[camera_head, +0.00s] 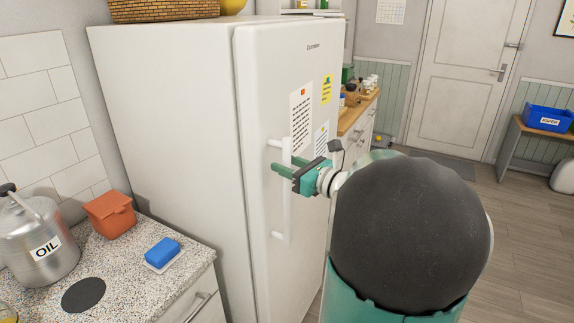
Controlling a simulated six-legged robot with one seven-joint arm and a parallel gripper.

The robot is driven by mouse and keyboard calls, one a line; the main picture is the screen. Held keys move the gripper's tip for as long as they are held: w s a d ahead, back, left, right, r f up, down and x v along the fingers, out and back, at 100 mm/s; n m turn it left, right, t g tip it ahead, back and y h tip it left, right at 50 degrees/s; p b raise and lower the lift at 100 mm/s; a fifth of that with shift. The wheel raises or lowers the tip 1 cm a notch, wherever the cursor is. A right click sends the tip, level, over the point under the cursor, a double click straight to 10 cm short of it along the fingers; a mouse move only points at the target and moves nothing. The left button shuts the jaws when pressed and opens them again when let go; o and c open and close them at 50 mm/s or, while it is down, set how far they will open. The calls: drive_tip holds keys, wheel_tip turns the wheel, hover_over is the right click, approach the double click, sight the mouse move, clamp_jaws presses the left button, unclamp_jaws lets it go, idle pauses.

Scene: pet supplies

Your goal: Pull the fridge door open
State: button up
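The white fridge (165,100) stands in the middle left. Its door (262,90) faces right and looks flush with the body, with no gap that I can see. A white vertical bar handle (286,215) is on the door. My gripper (284,164) is at the upper part of the handle, with its teal fingers pointing left toward the door. The fingers overlap the bar in this view. I cannot tell whether they are closed on it or touch it. My dark, rounded arm link hides the floor to the right.
Left of the fridge, a speckled counter (125,262) holds an oil can (38,240), an orange container (110,214) and a blue sponge (162,252). A wooden-topped cabinet (353,115) stands beyond the fridge. Open floor (520,230) lies at the right.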

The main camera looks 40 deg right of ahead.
drive_tip(key=shift+w, duration=0.2)
clamp_jaws()
drive_tip(key=shift+s, duration=0.15)
